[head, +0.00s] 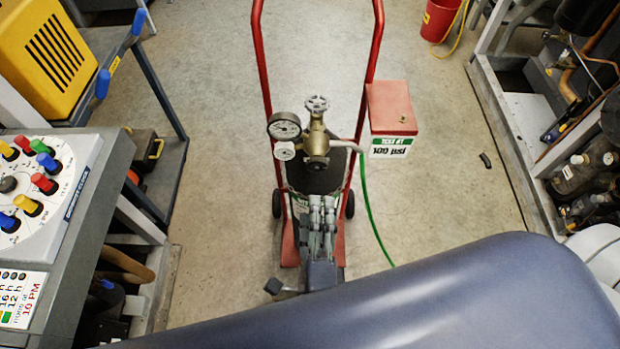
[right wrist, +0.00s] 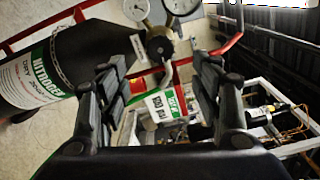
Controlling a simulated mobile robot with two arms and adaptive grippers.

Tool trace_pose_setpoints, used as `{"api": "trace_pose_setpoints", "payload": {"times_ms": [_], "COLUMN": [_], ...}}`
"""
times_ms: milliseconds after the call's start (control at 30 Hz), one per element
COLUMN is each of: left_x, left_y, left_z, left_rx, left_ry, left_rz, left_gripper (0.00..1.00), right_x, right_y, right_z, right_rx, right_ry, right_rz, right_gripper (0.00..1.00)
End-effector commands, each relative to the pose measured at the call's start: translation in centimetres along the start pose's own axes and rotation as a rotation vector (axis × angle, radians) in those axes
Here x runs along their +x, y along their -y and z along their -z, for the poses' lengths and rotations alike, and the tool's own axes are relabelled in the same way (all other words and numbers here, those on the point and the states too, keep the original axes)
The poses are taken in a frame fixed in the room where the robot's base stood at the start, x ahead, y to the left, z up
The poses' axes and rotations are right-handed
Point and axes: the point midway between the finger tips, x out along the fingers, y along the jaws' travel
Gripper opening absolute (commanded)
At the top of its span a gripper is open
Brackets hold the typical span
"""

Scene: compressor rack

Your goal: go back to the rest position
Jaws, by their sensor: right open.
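My right gripper (head: 322,203) is in the middle of the head view, just in front of the dark nitrogen cylinder (head: 315,171) and below its brass regulator (head: 317,140). In the right wrist view the fingers of this gripper (right wrist: 163,68) are spread apart with nothing held between them. Beyond them the regulator (right wrist: 157,45) with its gauges and the cylinder (right wrist: 85,55), labelled nitrogen, stand close by. I cannot tell from the frames whether any finger touches the cylinder. My left gripper is in neither view.
The cylinder stands on a red hand cart (head: 375,50). A red-lidded box (head: 392,112) and a green hose (head: 369,205) are at its right. A bench with a dial panel (head: 75,190) is at left, a compressor rack (head: 505,150) at right. Open floor (head: 225,90) lies between.

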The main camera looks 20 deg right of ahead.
Motion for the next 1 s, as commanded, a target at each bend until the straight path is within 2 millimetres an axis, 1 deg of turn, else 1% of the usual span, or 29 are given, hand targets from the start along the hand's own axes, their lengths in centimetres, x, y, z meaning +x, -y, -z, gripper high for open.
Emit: {"api": "trace_pose_setpoints", "payload": {"times_ms": [233, 300, 367, 467, 500, 567, 600, 667, 700, 767, 800, 867, 900, 967, 1000], "left_x": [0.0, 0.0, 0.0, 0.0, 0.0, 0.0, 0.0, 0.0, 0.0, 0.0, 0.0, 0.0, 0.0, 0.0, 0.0], "left_y": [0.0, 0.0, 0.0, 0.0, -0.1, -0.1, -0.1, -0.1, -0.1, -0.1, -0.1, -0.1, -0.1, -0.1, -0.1], "left_z": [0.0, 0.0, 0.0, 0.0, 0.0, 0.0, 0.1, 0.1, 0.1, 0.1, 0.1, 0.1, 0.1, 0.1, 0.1], "left_rx": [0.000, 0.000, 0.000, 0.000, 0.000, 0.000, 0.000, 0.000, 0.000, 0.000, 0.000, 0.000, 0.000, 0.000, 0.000], "left_ry": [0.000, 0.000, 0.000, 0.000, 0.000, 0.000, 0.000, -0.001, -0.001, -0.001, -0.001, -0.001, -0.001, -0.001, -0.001], "left_rz": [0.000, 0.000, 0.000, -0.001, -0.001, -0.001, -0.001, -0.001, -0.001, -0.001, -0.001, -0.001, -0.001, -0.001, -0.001], "left_gripper": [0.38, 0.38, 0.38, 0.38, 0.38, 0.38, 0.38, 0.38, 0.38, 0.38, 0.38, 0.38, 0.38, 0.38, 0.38], "right_x": [0.0, 0.1, 0.1, 0.1, -0.1, -0.6, -1.1, -2.0, -2.8, -4.0, -4.9, -6.5, -7.6, -9.4, -10.7], "right_y": [-0.1, -0.9, -2.5, -7.1, -9.7, -14.0, -17.0, -21.4, -24.1, -28.0, -30.4, -33.6, -35.6, -38.2, -39.7], "right_z": [-0.1, -0.3, -0.8, -1.6, -1.8, -1.5, -1.0, 0.3, 1.6, 3.8, 5.5, 8.3, 10.4, 13.7, 16.1], "right_rx": [-0.006, -0.043, -0.111, -0.308, -0.410, -0.573, -0.681, -0.833, -0.927, -1.059, -1.141, -1.256, -1.328, -1.428, -1.488], "right_ry": [0.004, 0.027, 0.072, 0.197, 0.260, 0.363, 0.432, 0.528, 0.590, 0.680, 0.737, 0.824, 0.883, 0.969, 1.027], "right_rz": [-0.001, -0.005, -0.016, -0.052, -0.074, -0.120, -0.154, -0.211, -0.253, -0.320, -0.367, -0.444, -0.497, -0.581, -0.641], "right_gripper": [0.59, 0.59, 0.59, 0.59, 0.59, 0.59, 0.59, 0.59, 0.59, 0.59, 0.59, 0.59, 0.59, 0.59, 0.59]}}
